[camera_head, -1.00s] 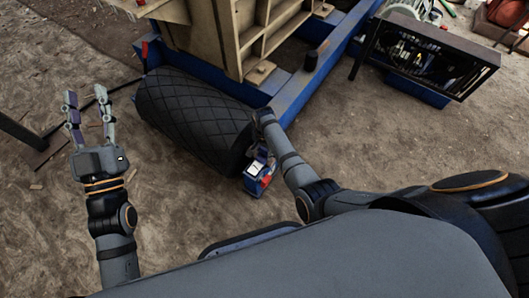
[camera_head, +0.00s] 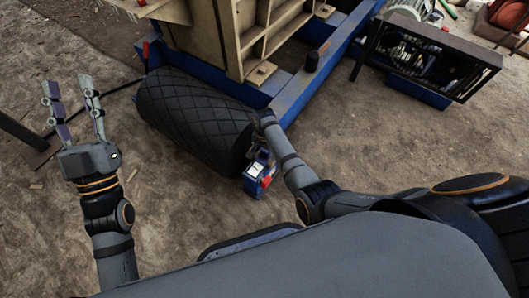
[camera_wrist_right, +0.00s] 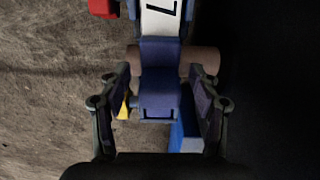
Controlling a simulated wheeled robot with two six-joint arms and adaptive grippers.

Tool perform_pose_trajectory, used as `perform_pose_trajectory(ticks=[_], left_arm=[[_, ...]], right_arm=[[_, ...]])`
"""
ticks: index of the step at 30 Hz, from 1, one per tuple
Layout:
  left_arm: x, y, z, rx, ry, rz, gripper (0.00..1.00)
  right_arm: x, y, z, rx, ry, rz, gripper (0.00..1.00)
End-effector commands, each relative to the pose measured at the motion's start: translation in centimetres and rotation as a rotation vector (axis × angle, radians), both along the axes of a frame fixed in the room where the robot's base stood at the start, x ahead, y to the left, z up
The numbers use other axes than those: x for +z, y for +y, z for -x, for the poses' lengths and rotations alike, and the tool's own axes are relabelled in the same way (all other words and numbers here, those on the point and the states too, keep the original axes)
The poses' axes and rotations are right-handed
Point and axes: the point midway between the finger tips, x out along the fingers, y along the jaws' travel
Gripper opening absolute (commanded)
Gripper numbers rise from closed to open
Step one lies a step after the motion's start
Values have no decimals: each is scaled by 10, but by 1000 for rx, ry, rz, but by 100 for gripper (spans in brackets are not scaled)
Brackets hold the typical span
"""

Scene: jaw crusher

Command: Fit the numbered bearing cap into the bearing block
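A blue part with a white label (camera_head: 257,174) and a red piece sits low beside the black roller, under my right gripper. In the right wrist view the blue part (camera_wrist_right: 160,85) lies between my fingers, its white label carrying a partly seen black mark; a brownish cylinder (camera_wrist_right: 203,61) crosses behind it. I cannot tell which piece is the cap and which the block. My right gripper (camera_wrist_right: 159,85) is open around the blue part, with gaps on both sides; in the head view its fingers are mostly hidden. My left gripper (camera_head: 70,88) is open and empty above bare ground.
The black quilted roller (camera_head: 190,112) lies left of my right gripper. The crusher's blue frame (camera_head: 318,70) and tan body (camera_head: 200,38) stand behind. A caged motor unit (camera_head: 435,55) is at upper right. Bare ground is free in the left foreground.

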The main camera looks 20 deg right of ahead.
Motion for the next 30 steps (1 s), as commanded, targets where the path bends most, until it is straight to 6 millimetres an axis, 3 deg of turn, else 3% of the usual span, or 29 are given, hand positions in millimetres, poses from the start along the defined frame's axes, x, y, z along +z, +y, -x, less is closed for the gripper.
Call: perform_pose_trajectory(ticks=[11, 21, 30], left_arm=[[-7, 0, -5, 1, 43, 1, 40], [-97, 2, -33, 5, 438, 9, 40], [-184, 1, -29, -1, 788, 13, 40]], right_arm=[[4, 0, 0, 0, 0, 0, 64], [23, 0, 0, 0, -1, 1, 64], [40, 0, 0, 0, 0, 0, 64]])
